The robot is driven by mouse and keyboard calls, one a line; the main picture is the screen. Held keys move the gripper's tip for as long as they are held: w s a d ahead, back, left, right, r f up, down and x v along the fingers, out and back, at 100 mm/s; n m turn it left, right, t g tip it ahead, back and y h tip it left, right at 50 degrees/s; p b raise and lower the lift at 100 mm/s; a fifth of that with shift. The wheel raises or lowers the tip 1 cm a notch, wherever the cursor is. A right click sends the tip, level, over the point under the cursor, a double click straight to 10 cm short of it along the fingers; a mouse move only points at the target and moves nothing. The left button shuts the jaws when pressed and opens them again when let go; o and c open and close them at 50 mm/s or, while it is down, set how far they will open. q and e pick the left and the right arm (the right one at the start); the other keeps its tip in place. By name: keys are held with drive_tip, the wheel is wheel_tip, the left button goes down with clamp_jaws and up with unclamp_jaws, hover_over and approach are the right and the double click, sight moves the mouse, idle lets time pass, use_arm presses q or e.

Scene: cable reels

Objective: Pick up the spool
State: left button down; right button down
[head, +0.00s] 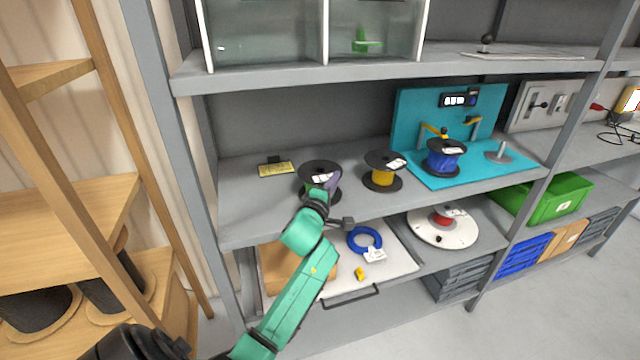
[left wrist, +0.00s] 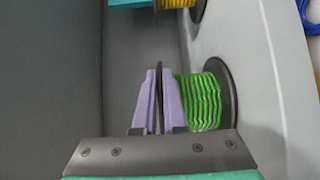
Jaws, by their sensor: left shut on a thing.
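A spool (head: 311,170) with black flanges and a white label stands at the left of the middle shelf. In the left wrist view, the spool (left wrist: 201,103) shows green wire wound between its two flanges. My left gripper (head: 331,182) reaches it from the front. Its two purple fingers (left wrist: 159,85) are shut on the edge of the upper flange, one on each side. The lower flange is at or close to the shelf surface; I cannot tell whether it touches. The gripper and arm hide part of the spool in the head view. My right gripper is out of view.
A yellow spool (head: 382,177) stands just right, then a blue spool (head: 444,158) on a teal fixture (head: 412,108). A yellow label card (head: 276,170) lies to the left. The upper shelf (head: 300,78) overhangs. Below are a blue ring (head: 354,244) and a round white turntable (head: 424,232).

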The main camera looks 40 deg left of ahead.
use_arm(q)
drive_tip(key=shift+r, duration=0.1)
idle(0.5)
wheel_tip(320, 180, up, 20)
drive_tip(key=c, duration=1.5)
unclamp_jaws()
clamp_jaws()
idle(0.4)
